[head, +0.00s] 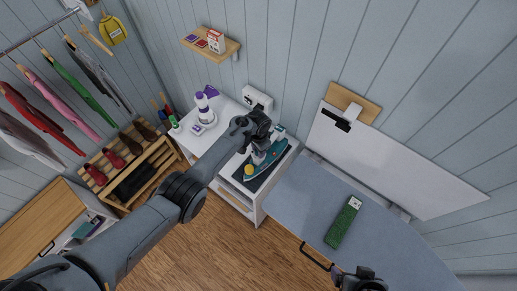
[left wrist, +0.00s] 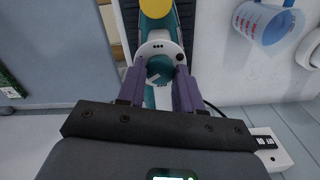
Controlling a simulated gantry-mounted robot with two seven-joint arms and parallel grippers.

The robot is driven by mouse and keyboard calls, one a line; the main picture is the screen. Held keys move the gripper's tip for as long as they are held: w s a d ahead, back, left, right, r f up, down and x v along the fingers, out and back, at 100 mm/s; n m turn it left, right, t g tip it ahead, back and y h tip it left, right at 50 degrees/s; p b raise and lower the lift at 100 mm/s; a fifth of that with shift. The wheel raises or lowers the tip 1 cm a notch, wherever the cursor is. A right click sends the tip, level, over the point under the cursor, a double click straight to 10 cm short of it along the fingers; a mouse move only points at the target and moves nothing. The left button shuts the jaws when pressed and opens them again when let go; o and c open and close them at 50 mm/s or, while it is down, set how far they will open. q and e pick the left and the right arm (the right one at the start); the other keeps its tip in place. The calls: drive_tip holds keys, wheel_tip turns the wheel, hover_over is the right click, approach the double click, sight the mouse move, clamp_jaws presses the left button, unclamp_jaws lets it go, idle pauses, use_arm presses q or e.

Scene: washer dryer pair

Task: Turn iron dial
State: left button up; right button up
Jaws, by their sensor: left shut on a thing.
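The teal and white iron (head: 268,161) lies on a dark pad on a white cabinet, with a round yellow piece (head: 249,170) at its near end. My left gripper (head: 262,146) reaches over it from above. In the left wrist view, the purple fingers of my left gripper (left wrist: 158,75) are shut on the teal dial (left wrist: 159,68) of the iron, just behind a white panel with small dark dots. The fingers hide the sides of the dial. My right gripper (head: 358,279) is partly cut off at the bottom edge, and its jaws are unclear.
A grey-blue board (head: 300,205) with a green item (head: 343,222) stands to the right of the iron. A white and purple bottle (head: 204,108) stands to the left. A measuring cup (left wrist: 264,22) and a white socket box (left wrist: 270,145) show in the left wrist view.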

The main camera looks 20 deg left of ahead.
use_arm(q)
drive_tip(key=o, duration=1)
drive_tip(key=shift+o, duration=0.2)
drive_tip(key=shift+r, duration=0.1)
drive_tip(key=shift+r, duration=0.25)
wheel_tip(320, 180, up, 10)
drive_tip(key=p, duration=0.1)
drive_tip(key=shift+r, duration=0.1)
